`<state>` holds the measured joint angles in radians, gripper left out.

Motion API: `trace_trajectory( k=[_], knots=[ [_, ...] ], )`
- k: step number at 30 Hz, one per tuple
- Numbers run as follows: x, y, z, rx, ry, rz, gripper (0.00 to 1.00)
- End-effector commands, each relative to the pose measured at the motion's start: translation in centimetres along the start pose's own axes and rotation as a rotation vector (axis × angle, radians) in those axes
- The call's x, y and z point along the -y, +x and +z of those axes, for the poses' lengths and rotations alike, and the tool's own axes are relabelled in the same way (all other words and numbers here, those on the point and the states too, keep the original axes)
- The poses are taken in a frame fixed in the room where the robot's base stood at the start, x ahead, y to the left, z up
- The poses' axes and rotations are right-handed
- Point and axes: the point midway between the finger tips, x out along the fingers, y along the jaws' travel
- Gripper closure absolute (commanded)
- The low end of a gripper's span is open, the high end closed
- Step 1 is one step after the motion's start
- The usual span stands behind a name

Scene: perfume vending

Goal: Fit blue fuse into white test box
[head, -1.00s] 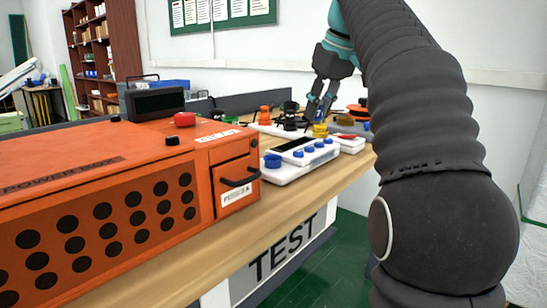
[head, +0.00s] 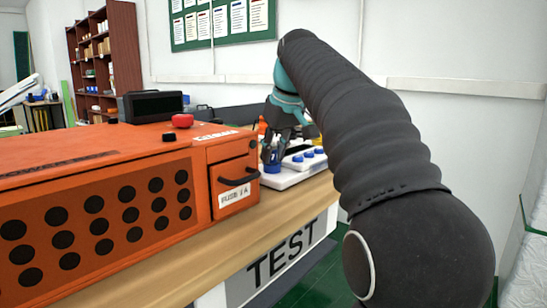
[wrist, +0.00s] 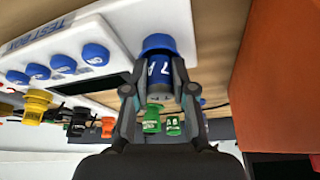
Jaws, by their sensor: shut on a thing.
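The blue fuse (wrist: 160,66), marked "7 A", is between the fingers of my gripper (wrist: 160,92) in the wrist view. My gripper is shut on it. The white test box (wrist: 140,20) has a row of blue knobs and a dark display. The fuse's blue end is at the box's edge; I cannot tell whether it is seated or just touching. In the head view my gripper (head: 272,146) is over the left end of the test box (head: 285,180), and the fuse (head: 271,167) shows low between the fingers.
A large orange machine (head: 110,215) with a red button (head: 182,121) and a drawer marked "FUSE 1 A" stands left of the box. In the wrist view, yellow (wrist: 36,105), black (wrist: 77,122) and green (wrist: 152,118) fuses stand beyond. The wooden bench front is clear.

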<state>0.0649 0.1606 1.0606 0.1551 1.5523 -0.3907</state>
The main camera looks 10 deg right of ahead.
Motion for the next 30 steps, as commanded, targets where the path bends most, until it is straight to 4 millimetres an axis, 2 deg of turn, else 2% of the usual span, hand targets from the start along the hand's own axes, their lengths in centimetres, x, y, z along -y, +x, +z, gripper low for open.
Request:
trace_trajectory(
  k=[25,26,28,30],
  knots=[
    [-0.1,2.1,0.8,0.021,0.002,-0.007,1.0],
    [-0.1,2.1,0.8,0.022,0.002,-0.007,0.67],
    [-0.1,2.1,0.9,0.022,0.002,-0.006,0.5],
    [-0.1,2.1,0.9,0.022,0.002,-0.006,0.5]
  ],
)
